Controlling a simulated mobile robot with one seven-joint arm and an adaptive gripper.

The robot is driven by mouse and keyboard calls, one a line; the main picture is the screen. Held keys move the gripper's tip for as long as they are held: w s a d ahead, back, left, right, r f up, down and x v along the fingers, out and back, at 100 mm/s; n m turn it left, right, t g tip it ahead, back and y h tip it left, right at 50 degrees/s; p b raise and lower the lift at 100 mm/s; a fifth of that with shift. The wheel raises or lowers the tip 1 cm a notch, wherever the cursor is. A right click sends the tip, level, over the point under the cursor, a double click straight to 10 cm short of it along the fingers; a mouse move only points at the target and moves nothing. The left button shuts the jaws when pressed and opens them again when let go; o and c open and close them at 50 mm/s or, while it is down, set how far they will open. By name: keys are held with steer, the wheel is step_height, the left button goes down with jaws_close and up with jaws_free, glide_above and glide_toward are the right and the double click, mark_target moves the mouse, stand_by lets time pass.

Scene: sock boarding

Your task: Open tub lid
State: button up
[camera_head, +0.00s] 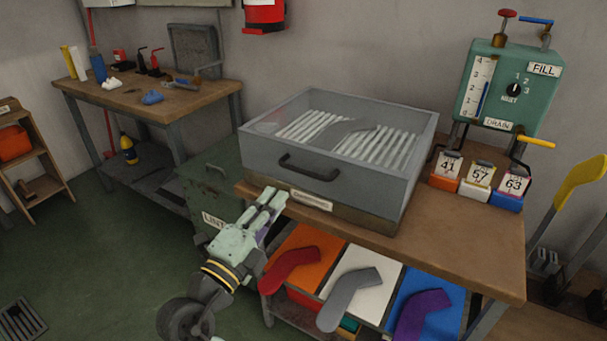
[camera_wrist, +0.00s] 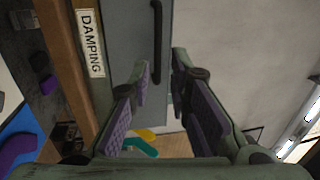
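The tub (camera_head: 330,160) is a grey box with a see-through lid (camera_head: 375,110), shut, on the wooden bench. A dark handle (camera_head: 308,167) is on its front face, and a white label sits below it. In the wrist view the handle (camera_wrist: 157,40) lies beyond the fingertips, and the label reads DAMPING (camera_wrist: 91,43). White ribs and a grey sock-like shape show through the lid. My gripper (camera_head: 275,197) is in front of and below the tub's front left. In the wrist view my gripper (camera_wrist: 161,76) is open, with nothing between its purple pads.
Red (camera_head: 290,265), grey (camera_head: 347,297) and purple (camera_head: 420,312) socks lie on coloured panels below the bench. A green fill/drain unit (camera_head: 510,85) and numbered tags (camera_head: 480,175) stand right of the tub. A green lint bin (camera_head: 210,185) is at left.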

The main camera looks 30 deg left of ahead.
mark_target(303, 172)
steer(key=w+p, duration=0.1)
steer(key=w, duration=0.2)
steer(key=w+r+p, duration=0.1)
steer(key=w+p, duration=0.1)
steer(key=w, duration=0.1)
steer(key=w+p, duration=0.1)
steer(key=w, duration=0.2)
steer(key=shift+w+d+r, duration=0.2)
steer(key=shift+d+r, duration=0.05)
steer(key=shift+r, duration=0.15)
steer(key=shift+w+p, duration=0.3)
steer(key=shift+w, duration=0.3)
steer(key=shift+c, duration=0.5)
jaws_close()
